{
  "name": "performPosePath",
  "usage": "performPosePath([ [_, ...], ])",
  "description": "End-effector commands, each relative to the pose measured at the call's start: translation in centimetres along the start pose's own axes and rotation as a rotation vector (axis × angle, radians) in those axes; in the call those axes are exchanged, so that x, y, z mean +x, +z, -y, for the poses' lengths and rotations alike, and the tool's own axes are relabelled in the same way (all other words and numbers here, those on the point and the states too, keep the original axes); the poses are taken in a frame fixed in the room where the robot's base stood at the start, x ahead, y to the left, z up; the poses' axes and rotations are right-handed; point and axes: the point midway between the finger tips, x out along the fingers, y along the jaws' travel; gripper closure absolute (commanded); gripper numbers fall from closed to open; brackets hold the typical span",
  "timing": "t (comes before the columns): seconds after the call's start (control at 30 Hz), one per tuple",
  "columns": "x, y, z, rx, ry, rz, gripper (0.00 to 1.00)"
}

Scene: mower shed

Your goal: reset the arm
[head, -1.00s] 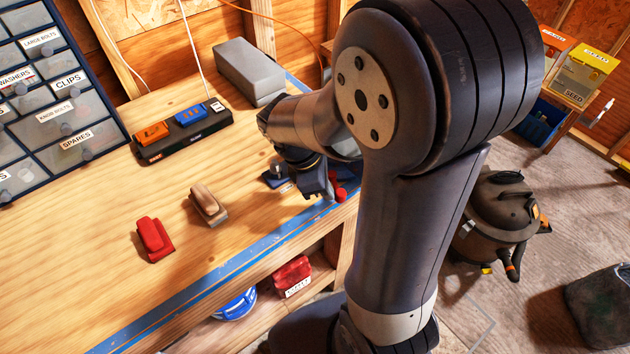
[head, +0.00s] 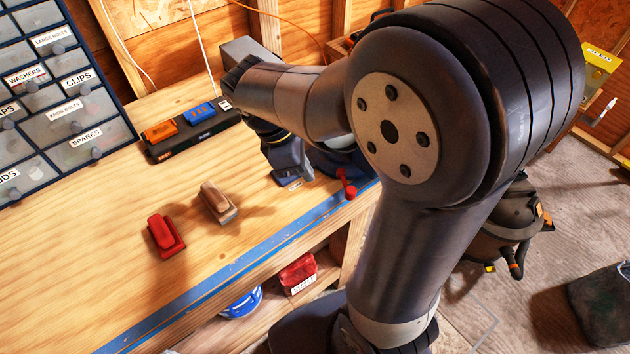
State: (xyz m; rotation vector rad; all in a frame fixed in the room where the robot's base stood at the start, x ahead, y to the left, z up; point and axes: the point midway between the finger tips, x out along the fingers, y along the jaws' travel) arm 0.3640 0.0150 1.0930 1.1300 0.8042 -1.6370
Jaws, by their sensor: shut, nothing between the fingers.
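My arm rises from the lower middle of the head view and bends over the right end of the wooden workbench (head: 90,265). My gripper (head: 293,178) points down near the bench's front right corner, close above a blue thing that it partly covers. Its fingers look shut, with nothing seen between them. The arm's thick elbow fills the upper right of the view and hides what lies behind it.
A charger (head: 205,132) with orange and blue packs, a wood-backed brush (head: 218,202) and a red block (head: 166,236) are on the bench. A red-handled thing (head: 347,184) is beside my gripper. Drawers (head: 60,95) stand left. A vacuum (head: 510,215) is on the floor.

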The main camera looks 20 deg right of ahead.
Motion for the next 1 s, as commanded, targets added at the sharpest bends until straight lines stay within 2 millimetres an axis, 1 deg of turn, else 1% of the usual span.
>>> performPosePath([
  [0.03, -0.8, -0.1, 0.0, -0.001, 0.003, -0.003, 1.0],
  [0.1, -1.7, -0.1, 0.0, -0.001, 0.002, -0.002, 1.0],
  [0.23, -2.6, 0.0, 0.1, 0.0, 0.0, -0.001, 1.0],
  [0.37, -2.8, 0.0, 0.1, 0.0, 0.0, -0.001, 1.0],
  [0.63, -2.7, 0.0, 0.1, 0.0, -0.001, 0.0, 1.0],
  [0.77, -1.8, 0.0, 0.1, 0.0, -0.003, 0.002, 1.0],
  [0.83, -0.9, 0.1, 0.1, 0.0, -0.004, 0.003, 1.0],
  [1.0, 2.3, 0.1, 0.0, 0.0, -0.006, 0.003, 1.0],
])
